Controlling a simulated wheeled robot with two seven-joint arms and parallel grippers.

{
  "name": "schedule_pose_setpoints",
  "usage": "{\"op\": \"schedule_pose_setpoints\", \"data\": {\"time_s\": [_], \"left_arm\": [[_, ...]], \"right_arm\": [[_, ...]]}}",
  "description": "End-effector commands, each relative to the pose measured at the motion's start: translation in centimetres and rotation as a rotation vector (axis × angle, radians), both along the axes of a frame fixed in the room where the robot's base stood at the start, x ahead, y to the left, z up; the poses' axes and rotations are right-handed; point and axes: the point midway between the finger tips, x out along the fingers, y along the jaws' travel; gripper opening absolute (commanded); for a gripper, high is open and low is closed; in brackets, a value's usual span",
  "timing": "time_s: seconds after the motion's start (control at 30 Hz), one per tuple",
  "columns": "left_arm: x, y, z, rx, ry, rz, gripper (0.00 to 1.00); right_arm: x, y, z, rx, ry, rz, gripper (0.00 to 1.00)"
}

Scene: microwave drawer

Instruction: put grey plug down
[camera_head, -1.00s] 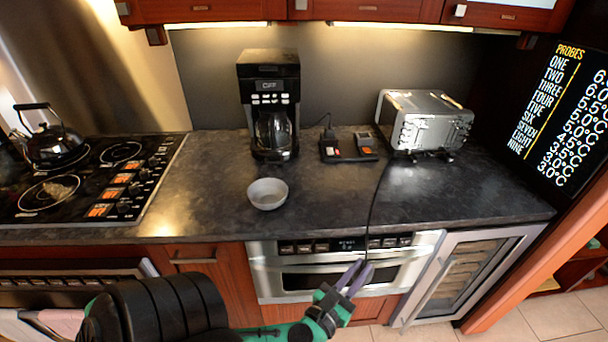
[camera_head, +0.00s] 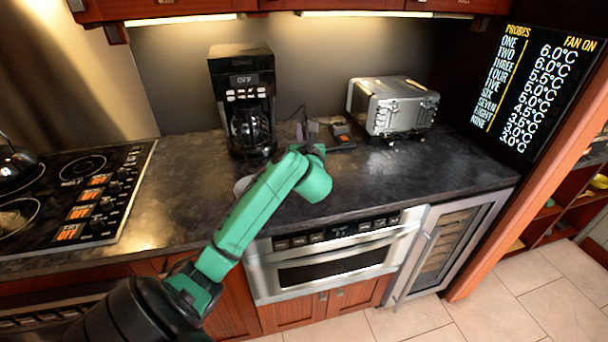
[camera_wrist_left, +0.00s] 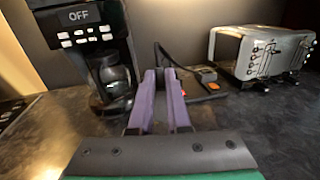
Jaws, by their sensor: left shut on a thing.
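My left gripper (camera_head: 308,131) is over the back of the counter, right of the coffee maker, in the head view. Its two purple fingers (camera_wrist_left: 162,98) show in the left wrist view, nearly parallel with a narrow gap. They are shut on the grey plug, which is mostly hidden between them. A dark cord (camera_wrist_left: 172,58) shows just behind the fingertips. The black power strip (camera_head: 342,141) with an orange switch lies on the counter beside the fingers. My right gripper is not in view.
The coffee maker (camera_head: 243,98) stands close on the left and the silver toaster (camera_head: 392,106) on the right. A grey bowl (camera_head: 241,186) is mostly hidden behind my left arm. The counter (camera_head: 420,172) is clear at front right. The stove (camera_head: 70,190) is far left.

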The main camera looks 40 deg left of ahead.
Motion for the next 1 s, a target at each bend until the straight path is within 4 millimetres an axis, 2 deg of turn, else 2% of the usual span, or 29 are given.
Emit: {"op": "schedule_pose_setpoints", "data": {"time_s": [0.1,0.2,0.5,0.6,0.87,0.9,0.93,0.97,1.0], "left_arm": [[0.0,0.0,-4.1,0.002,0.005,-0.001,0.0],[0.0,0.0,-6.9,0.001,0.003,-0.001,0.0],[0.0,0.0,-12.3,0.002,-0.001,-0.001,0.0],[0.0,-0.1,-13.0,0.002,-0.004,-0.002,0.0],[0.0,-0.1,-13.2,0.001,-0.004,-0.002,0.0],[0.0,-0.1,-13.2,0.001,-0.004,-0.002,0.23],[0.0,-0.1,-13.2,0.001,-0.004,-0.002,0.34],[0.0,-0.1,-13.2,0.001,-0.004,-0.002,0.45],[0.0,-0.1,-13.2,0.001,-0.004,-0.002,0.45]], "right_arm": [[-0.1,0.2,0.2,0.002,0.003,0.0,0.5],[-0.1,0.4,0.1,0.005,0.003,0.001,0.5],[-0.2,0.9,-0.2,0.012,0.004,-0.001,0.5],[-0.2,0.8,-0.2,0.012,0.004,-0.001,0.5],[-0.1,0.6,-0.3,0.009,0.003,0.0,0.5],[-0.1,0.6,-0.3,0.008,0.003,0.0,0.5],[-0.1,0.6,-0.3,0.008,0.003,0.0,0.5],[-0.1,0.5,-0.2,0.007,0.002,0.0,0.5],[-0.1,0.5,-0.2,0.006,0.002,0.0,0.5]]}}
